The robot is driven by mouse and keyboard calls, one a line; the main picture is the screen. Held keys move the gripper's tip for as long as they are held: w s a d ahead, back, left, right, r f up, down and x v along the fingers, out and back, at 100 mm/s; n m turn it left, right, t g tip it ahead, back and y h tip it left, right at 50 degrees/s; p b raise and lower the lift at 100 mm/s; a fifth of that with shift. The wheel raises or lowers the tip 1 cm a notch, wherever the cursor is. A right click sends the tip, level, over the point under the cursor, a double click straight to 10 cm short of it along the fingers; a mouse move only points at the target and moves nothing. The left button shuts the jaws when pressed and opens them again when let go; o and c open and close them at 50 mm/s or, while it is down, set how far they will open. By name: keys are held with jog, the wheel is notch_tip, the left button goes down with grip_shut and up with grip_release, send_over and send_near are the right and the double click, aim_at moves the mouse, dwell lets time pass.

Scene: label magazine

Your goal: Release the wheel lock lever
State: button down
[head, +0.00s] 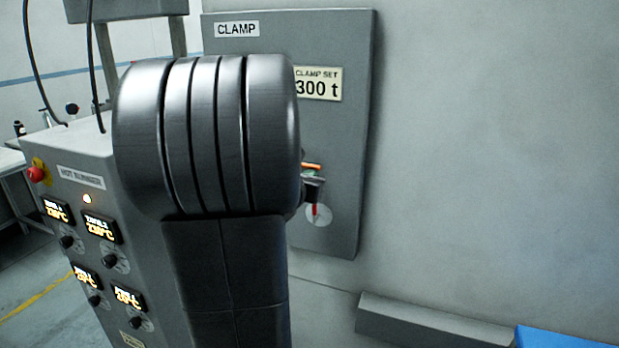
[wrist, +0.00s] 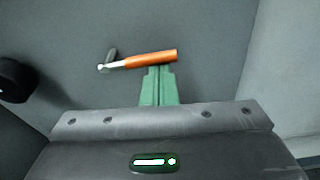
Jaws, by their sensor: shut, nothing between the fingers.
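An orange-handled lever (wrist: 150,59) crosses the upper middle of the wrist view, nearly level. Its left end has a silver shank meeting a small dark grey part. In the head view only a short orange piece of it (head: 312,166) shows, on the grey clamp panel (head: 338,140) beside my arm. My gripper's green fingers (wrist: 158,72) are shut and empty. Their tips are right at the lower edge of the orange handle, near its right end; I cannot tell if they touch. In the head view my arm hides most of the gripper and part of the panel.
A white dial with a red pointer (head: 320,213) sits low on the panel. A dark round part (wrist: 14,80) is at the wrist view's left edge. The hot runner cabinet (head: 85,215) stands left of my arm. A grey ledge (head: 430,325) runs along the lower right.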

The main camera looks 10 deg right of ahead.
notch_tip(320, 180, down, 4)
jog(key=b, duration=0.5)
jog(key=v, duration=0.9)
jog(key=shift+r, duration=0.15)
jog(key=w+d+r+p, duration=0.2)
jog(key=w+d+p, duration=0.2)
jog(key=w, duration=0.3)
jog(key=shift+w+d+r+p, duration=0.15)
jog(key=shift+w+d+p, duration=0.2)
jog(key=shift+d, duration=0.15)
jog(key=shift+s, duration=0.1)
